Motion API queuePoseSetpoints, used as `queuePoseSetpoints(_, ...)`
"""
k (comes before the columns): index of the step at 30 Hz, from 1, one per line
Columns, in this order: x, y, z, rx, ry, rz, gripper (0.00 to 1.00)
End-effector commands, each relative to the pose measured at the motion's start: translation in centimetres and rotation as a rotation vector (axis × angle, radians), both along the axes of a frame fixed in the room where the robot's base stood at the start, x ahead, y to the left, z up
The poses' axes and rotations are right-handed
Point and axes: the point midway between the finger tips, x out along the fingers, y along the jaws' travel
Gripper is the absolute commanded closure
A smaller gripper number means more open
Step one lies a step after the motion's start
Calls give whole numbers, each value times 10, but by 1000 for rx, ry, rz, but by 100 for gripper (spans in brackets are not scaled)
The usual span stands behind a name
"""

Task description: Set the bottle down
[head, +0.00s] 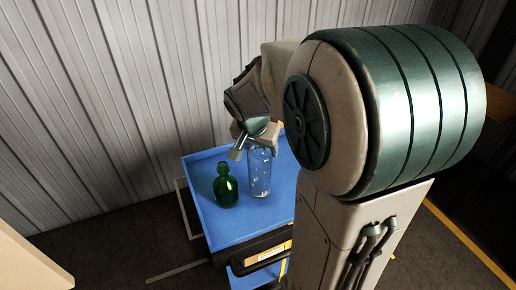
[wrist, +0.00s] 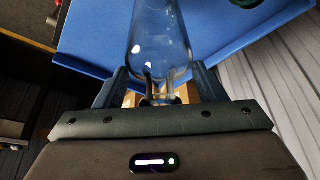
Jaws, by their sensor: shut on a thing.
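A clear glass bottle (head: 260,172) stands upright at the blue cart top (head: 222,231) in the head view. I cannot tell whether its base touches the surface. My gripper (head: 252,138) is at its upper part and shut on it. In the wrist view the clear bottle (wrist: 158,35) runs up from between the fingers of my gripper (wrist: 160,95); its far end is cut off by the picture's edge.
A green bottle (head: 225,187) stands on the cart left of the clear one; a bit of it shows in the wrist view (wrist: 246,3). The cart has a raised rim. A corrugated wall (head: 100,100) is behind. The cart's front left is clear.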

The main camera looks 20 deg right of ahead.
Motion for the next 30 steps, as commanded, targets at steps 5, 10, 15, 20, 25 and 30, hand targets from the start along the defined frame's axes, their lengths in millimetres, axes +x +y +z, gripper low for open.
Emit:
queuePoseSetpoints(5,0,0,-15,-1,-1,0,95)
queuePoseSetpoints(10,0,0,-14,-1,-3,0,95)
queuePoseSetpoints(15,0,0,-18,-1,-3,0,95)
queuePoseSetpoints(20,0,0,-18,-1,0,1,14)
queuePoseSetpoints(25,0,0,-18,-1,0,1,14)
queuePoseSetpoints(30,0,0,-14,-1,0,1,14)
